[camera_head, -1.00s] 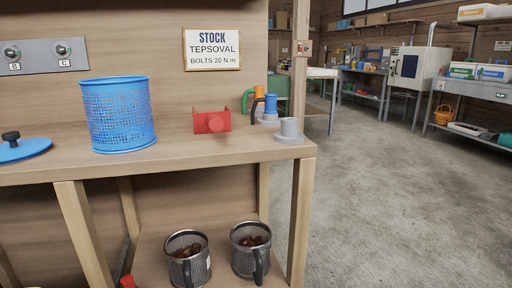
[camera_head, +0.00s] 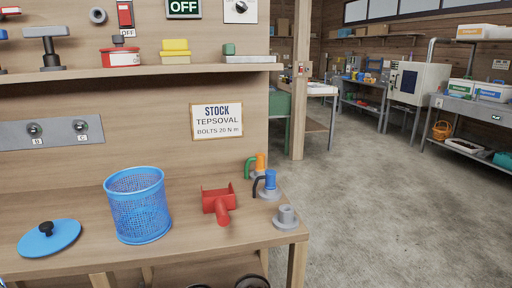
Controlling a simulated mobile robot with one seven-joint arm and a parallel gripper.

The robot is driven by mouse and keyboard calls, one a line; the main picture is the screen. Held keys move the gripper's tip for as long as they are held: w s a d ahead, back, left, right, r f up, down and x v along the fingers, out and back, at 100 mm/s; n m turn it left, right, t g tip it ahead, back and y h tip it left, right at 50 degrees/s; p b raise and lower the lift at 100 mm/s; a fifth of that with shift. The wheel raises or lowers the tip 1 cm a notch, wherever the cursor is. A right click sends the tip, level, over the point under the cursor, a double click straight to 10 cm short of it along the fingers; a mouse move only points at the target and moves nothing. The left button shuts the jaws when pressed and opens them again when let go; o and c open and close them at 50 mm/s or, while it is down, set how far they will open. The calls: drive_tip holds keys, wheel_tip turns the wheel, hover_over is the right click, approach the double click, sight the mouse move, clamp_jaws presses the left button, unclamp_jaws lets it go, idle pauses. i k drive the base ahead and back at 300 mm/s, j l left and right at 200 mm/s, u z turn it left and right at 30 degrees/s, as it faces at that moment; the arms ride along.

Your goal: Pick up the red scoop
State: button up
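The red scoop (camera_head: 217,200) lies on the wooden workbench (camera_head: 185,257), right of the blue mesh basket (camera_head: 139,207). Its open tray end is toward the wall and its short round handle points toward the bench's front edge. Nothing touches it that I can see. My gripper is not in view.
A blue lid (camera_head: 50,238) with a black knob lies at the left. A grey fitting (camera_head: 286,217) and orange and blue handled pieces stand right of the scoop. A shelf (camera_head: 150,70) with small items hangs above. The concrete floor (camera_head: 390,210) at right is clear.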

sight(219, 202)
drive_tip(key=u, duration=1.75)
drive_tip(key=z, duration=1.5)
drive_tip(key=i+l+u, duration=0.4)
drive_tip(key=j, duration=0.1)
